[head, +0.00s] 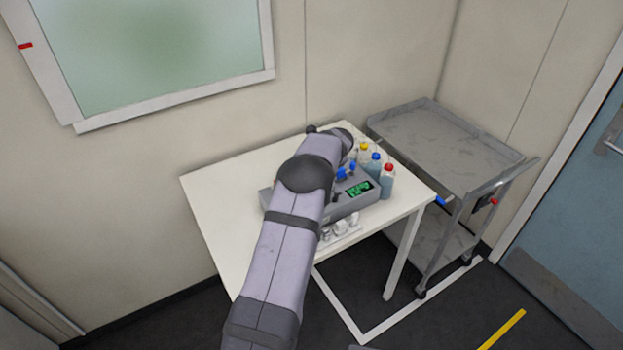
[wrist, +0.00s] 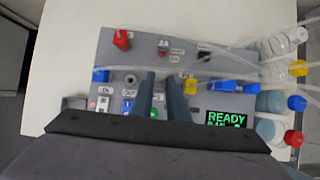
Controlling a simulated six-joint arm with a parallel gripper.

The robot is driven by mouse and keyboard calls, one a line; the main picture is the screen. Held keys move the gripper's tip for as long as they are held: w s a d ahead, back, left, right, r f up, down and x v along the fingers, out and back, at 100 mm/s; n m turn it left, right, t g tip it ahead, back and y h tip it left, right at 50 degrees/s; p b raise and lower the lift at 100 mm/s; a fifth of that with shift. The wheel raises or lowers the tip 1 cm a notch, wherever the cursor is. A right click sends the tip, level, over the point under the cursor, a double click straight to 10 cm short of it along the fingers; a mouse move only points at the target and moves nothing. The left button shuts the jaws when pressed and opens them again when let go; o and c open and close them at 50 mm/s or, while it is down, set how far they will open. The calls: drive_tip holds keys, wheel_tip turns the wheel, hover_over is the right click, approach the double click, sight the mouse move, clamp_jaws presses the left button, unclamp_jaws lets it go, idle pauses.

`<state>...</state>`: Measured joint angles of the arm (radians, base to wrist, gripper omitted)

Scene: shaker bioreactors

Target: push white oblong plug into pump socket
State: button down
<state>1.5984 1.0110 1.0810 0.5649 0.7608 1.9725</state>
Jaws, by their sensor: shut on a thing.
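My gripper (wrist: 163,90) is over the middle of a grey device panel (wrist: 120,60) in the wrist view. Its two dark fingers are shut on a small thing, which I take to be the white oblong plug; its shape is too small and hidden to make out. The pump socket is not clearly distinguishable; a round fitting (wrist: 130,80) shows left of the fingers. I cannot tell whether the plug touches a socket. In the head view my arm covers much of the device (head: 345,207), and the gripper is hidden.
Clear tubes run right to capped bottles (head: 387,182). White items stand before the device. The white table (head: 225,190) is bare at left; a grey cart (head: 440,145) stands right.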

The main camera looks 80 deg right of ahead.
drive_tip(key=shift+f, duration=1.1)
idle(1.3)
drive_tip(key=c, duration=1.6)
unclamp_jaws()
drive_tip(key=shift+c, duration=0.2)
drive_tip(key=shift+r+b, duration=0.1)
drive_tip(key=shift+b, duration=0.25)
drive_tip(key=b+v, duration=0.2)
drive_tip(key=v, duration=0.5)
drive_tip(key=shift+b, duration=0.35)
drive_tip(key=shift+a, duration=0.1)
